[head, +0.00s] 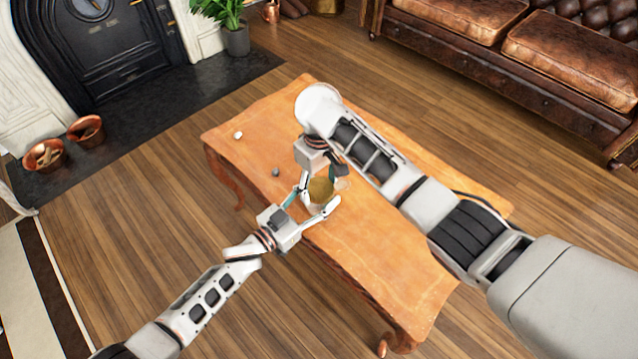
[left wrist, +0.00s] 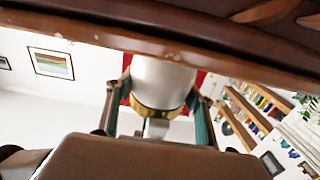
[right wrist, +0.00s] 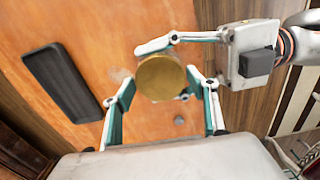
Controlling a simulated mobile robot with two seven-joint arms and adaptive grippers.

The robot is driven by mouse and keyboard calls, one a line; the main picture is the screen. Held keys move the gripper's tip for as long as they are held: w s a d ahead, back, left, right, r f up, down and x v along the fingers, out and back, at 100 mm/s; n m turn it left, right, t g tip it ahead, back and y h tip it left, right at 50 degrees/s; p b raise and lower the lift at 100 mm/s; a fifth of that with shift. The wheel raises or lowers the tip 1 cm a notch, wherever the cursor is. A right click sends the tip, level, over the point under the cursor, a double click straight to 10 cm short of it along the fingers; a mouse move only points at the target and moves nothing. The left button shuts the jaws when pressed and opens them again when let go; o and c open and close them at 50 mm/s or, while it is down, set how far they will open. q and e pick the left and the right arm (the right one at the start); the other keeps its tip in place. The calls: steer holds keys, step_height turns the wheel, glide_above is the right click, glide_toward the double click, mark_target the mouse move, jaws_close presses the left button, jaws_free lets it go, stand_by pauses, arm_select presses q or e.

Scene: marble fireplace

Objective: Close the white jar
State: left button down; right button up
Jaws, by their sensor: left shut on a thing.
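The white jar (left wrist: 163,80) shows in the left wrist view with a gold lid (left wrist: 152,107) at its end. The round top of the gold lid (right wrist: 161,77) fills the middle of the right wrist view, and it also shows in the head view (head: 320,190). My left gripper (head: 312,205) is shut on the jar from the side, over the table's near edge. My right gripper (right wrist: 160,98) points down from above, its fingers spread on either side of the lid. The white body is mostly hidden below the lid from above. I cannot tell whether the right fingers touch the lid.
The wooden table (head: 375,255) lies below, with free room at its front right. A small white ball (head: 238,135) and a grey ball (head: 276,172) lie on it. A long black object (right wrist: 62,82) lies on the tabletop. A leather sofa (head: 520,70) stands behind.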

steer(key=shift+o, duration=0.2)
steer(key=shift+r, duration=2.25)
steer(key=n, duration=0.1)
steer(key=r+n, duration=0.1)
steer(key=n, duration=0.1)
steer(key=shift+w, duration=0.15)
steer(key=n, duration=0.2)
steer(key=r+n, duration=0.1)
steer(key=n, duration=0.1)
steer(key=shift+r, duration=0.1)
steer(key=n, duration=0.3)
steer(key=shift+r+n, duration=0.4)
steer(key=n, duration=0.3)
steer(key=shift+s+r, duration=0.2)
steer(key=shift+r, duration=0.05)
steer(key=shift+f, duration=4.05)
